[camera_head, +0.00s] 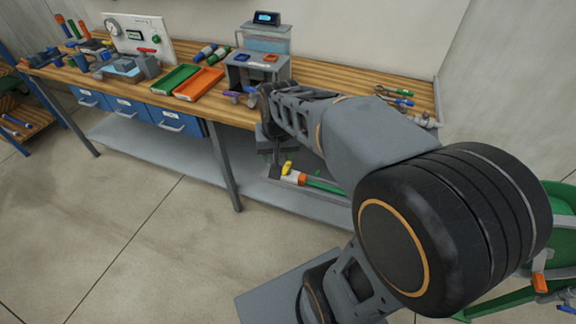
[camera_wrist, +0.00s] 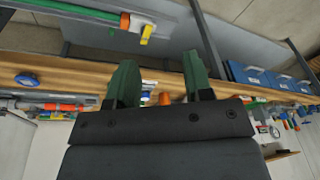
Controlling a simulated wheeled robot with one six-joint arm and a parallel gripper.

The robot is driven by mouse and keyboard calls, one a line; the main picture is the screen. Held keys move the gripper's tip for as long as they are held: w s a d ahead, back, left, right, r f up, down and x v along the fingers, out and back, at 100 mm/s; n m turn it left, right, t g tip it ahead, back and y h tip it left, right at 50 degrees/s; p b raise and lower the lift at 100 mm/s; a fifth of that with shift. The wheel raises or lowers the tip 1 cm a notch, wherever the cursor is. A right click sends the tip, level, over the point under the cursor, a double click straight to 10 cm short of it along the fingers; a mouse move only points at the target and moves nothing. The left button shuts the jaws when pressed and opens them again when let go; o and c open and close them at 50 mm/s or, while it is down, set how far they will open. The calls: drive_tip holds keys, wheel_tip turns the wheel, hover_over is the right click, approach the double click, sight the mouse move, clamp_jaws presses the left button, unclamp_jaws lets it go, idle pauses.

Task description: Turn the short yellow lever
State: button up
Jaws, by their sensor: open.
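The short yellow lever (camera_head: 287,167) sits on a white and orange valve fitting (camera_head: 296,178) in line with a green pipe (camera_head: 325,186), below the workbench top. In the wrist view the yellow lever (camera_wrist: 146,35) shows at the top, left of centre, beside the pale valve body on the green pipe. My gripper (camera_wrist: 160,78) is open and empty, its two green fingers apart. The lever lies beyond the fingertips, not between them. In the head view my gripper (camera_head: 275,160) hangs at the bench's front edge, close to the lever on its left; contact cannot be told.
The wooden bench top (camera_head: 340,95) holds an orange tray (camera_head: 199,84), a green tray (camera_head: 175,78), a grey stand (camera_head: 256,72) and several tools. Blue drawers (camera_head: 170,121) hang underneath. A bench leg (camera_head: 224,167) stands left of my gripper. The floor in front is clear.

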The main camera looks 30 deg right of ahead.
drive_tip(key=w+d+f+m+g, duration=0.1)
drive_tip(key=w+d+f+m, duration=0.25)
drive_tip(key=w, duration=0.25)
drive_tip(key=m+g+b, duration=0.1)
drive_tip(key=m+b, duration=0.1)
drive_tip(key=m, duration=0.1)
hover_over(285, 171)
wheel_tip(285, 171, down, 7)
drive_tip(key=shift+n, duration=0.25)
wheel_tip(285, 171, down, 12)
drive_tip(key=shift+w+r, duration=0.1)
drive_tip(key=shift+w, duration=0.05)
drive_tip(key=shift+f, duration=0.85)
clamp_jaws()
